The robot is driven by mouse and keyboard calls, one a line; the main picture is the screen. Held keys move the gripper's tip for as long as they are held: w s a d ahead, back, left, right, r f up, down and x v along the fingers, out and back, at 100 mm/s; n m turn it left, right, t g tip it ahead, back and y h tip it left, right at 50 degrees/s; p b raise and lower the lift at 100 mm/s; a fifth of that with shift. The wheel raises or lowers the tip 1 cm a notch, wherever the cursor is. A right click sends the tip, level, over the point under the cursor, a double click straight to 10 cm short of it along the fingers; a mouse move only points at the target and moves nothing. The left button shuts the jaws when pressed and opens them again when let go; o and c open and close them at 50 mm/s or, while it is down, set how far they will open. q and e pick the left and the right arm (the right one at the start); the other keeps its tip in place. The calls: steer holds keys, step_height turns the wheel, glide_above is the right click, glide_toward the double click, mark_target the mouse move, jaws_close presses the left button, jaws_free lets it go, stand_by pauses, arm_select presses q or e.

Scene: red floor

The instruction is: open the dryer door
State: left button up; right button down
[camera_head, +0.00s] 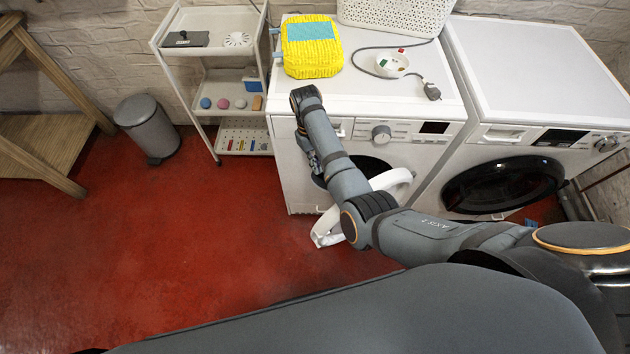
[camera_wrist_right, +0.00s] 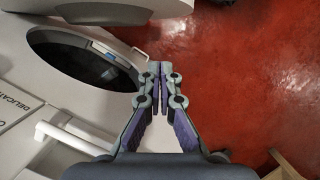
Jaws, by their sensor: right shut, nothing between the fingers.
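Two white front-loaders stand side by side; I cannot tell by a label which is the dryer. The left machine (camera_head: 292,175) has its round white-rimmed door (camera_head: 325,228) swung out from the front, partly hidden behind my right arm. In the right wrist view its dark round opening (camera_wrist_right: 75,62) shows, with a pale door part (camera_wrist_right: 105,10) at the top. My right gripper (camera_head: 317,170) is at the left part of this machine's front. In the wrist view its fingers (camera_wrist_right: 160,72) are together and empty, beside the opening. My left gripper is not seen.
The right machine (camera_head: 540,60) has its dark door (camera_head: 505,185) shut. A yellow package (camera_head: 312,50), a white basket (camera_head: 395,14) and a cable lie on the left machine. A white shelf cart (camera_head: 205,50) and grey bin (camera_head: 147,125) stand left. Red floor in front is free.

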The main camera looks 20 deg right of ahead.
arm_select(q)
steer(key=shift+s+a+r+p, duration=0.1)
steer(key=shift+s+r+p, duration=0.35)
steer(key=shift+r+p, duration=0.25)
arm_select(e)
steer(key=s+d+f, duration=0.1)
steer(key=s+f, duration=0.7)
steer(key=f, duration=0.1)
steer(key=shift+d, duration=0.4)
steer(key=shift+w, duration=0.1)
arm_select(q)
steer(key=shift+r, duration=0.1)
